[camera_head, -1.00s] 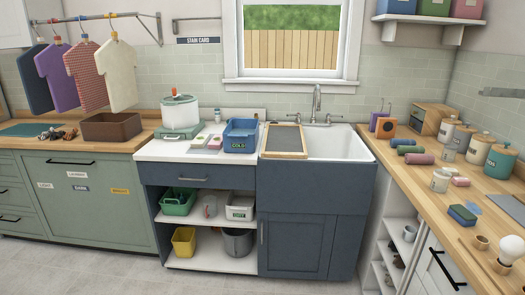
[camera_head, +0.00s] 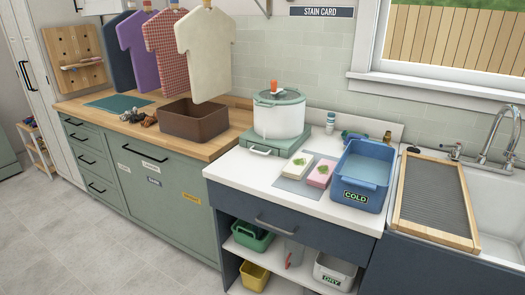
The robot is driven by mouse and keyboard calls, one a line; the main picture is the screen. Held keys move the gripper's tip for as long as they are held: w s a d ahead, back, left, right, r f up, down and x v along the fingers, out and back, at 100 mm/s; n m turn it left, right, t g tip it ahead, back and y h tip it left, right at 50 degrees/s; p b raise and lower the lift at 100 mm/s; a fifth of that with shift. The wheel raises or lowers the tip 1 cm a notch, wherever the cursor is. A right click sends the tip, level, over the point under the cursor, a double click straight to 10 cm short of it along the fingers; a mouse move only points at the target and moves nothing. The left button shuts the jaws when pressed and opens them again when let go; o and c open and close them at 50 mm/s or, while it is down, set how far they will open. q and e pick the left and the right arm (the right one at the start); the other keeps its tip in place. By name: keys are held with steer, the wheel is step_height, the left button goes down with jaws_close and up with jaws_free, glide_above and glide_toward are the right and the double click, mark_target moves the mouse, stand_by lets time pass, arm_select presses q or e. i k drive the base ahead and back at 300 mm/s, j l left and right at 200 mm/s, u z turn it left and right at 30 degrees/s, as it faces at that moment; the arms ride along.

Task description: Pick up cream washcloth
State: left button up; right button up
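I cannot make out a cream washcloth for certain. A cream, shirt-shaped cloth (camera_head: 205,55) hangs at the right end of a row of hanging cloths above the wooden counter. Beside it hang a red checked cloth (camera_head: 166,50), a purple one (camera_head: 138,48) and a dark blue one (camera_head: 115,45). Two small blocks, one cream (camera_head: 297,166) and one pink (camera_head: 321,173), each with a green mark, lie on a grey mat on the white counter. Neither of my grippers is in view.
A brown bin (camera_head: 194,124) stands on the wooden counter (camera_head: 215,149). A white pot (camera_head: 279,116) and a blue COLD tub (camera_head: 362,177) stand on the white counter (camera_head: 235,170). A washboard (camera_head: 434,199) lies across the sink's left side. Floor (camera_head: 60,230) at left is clear.

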mark_target(296, 168)
steer(key=i+j+z, duration=0.1)
steer(key=i+j, duration=0.3)
steer(key=i+j+z, duration=0.1)
steer(key=i+j, duration=0.25)
steer(key=j, duration=0.15)
steer(key=i+j+z, duration=0.1)
steer(key=i+j, duration=0.25)
steer(key=j, duration=0.15)
